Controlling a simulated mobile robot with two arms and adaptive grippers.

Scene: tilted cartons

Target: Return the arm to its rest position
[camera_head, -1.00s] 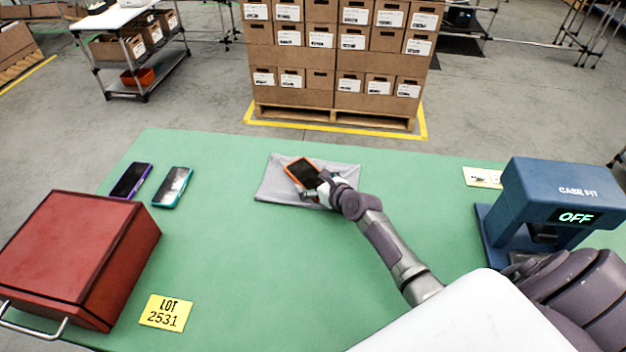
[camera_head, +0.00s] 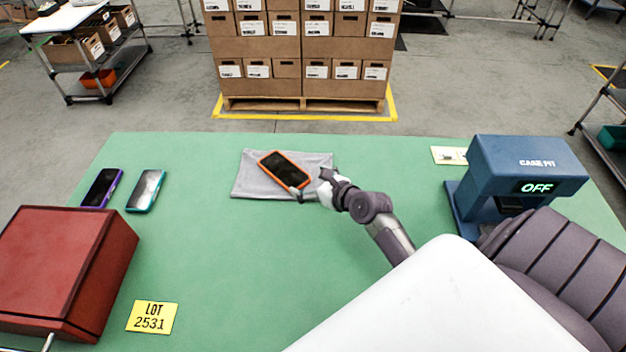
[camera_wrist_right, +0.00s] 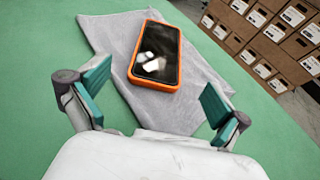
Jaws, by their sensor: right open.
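My right gripper (camera_head: 312,192) is above the front right edge of a grey cloth (camera_head: 262,183) on the green table. In the right wrist view its two teal-padded fingers (camera_wrist_right: 155,100) are spread wide with nothing between them. A phone in an orange case (camera_head: 285,170) lies face up on the cloth, just beyond the fingers and apart from them. It also shows in the right wrist view (camera_wrist_right: 157,56), with the cloth (camera_wrist_right: 112,35) under it. My left gripper is not in view.
A purple-cased phone (camera_head: 101,188) and a teal-cased phone (camera_head: 146,190) lie at the left. A red box (camera_head: 62,268) and a yellow LOT 2531 card (camera_head: 152,316) are in front. A blue CASE FIT machine (camera_head: 525,170) reading OFF stands right. The table's middle is clear.

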